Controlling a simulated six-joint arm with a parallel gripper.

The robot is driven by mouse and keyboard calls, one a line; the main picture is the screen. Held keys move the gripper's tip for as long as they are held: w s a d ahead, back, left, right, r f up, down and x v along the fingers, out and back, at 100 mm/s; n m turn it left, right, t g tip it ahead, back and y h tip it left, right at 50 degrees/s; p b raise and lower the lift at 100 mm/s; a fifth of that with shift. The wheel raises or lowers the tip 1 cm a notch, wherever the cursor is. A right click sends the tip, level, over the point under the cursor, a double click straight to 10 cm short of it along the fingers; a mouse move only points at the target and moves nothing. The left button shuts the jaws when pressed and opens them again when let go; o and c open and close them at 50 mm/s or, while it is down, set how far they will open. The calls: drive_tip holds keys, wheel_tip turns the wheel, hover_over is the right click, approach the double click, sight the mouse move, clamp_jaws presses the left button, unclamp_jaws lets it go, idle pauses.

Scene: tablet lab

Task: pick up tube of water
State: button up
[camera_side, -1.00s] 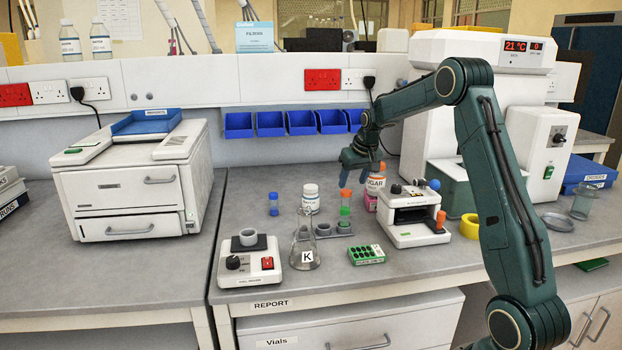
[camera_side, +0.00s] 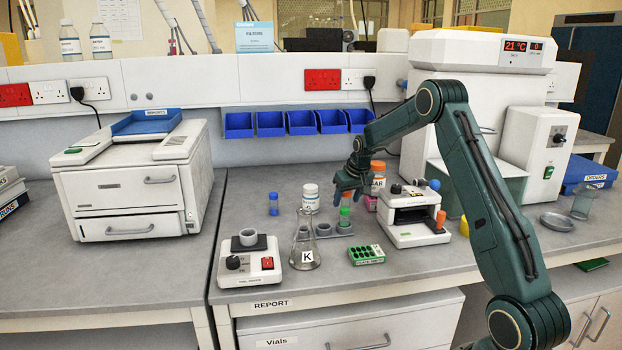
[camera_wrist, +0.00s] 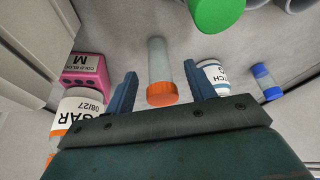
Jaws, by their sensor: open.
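A clear tube with an orange cap (camera_wrist: 162,94) is between my gripper's two fingers in the wrist view. Its contents look pale and I see no label on it. My gripper (camera_wrist: 160,68) is open, with one finger on each side of the tube and gaps between. In the side view my gripper (camera_side: 349,186) is low over the bench, just above and behind the green-capped item (camera_side: 344,214). There it hides most of the orange-capped tube.
A white SUGAR bottle (camera_side: 378,178) and a pink box (camera_wrist: 86,72) stand close on one side. A white bottle (camera_side: 311,197) and a blue-capped vial (camera_side: 273,204) stand on the other. A flask marked K (camera_side: 305,245), a green rack (camera_side: 366,254) and a white device (camera_side: 414,215) are nearby.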

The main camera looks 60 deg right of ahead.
sight(345, 204)
drive_tip(key=shift+x, duration=1.55)
drive_tip(key=shift+s, duration=0.1)
drive_tip(key=c, duration=1)
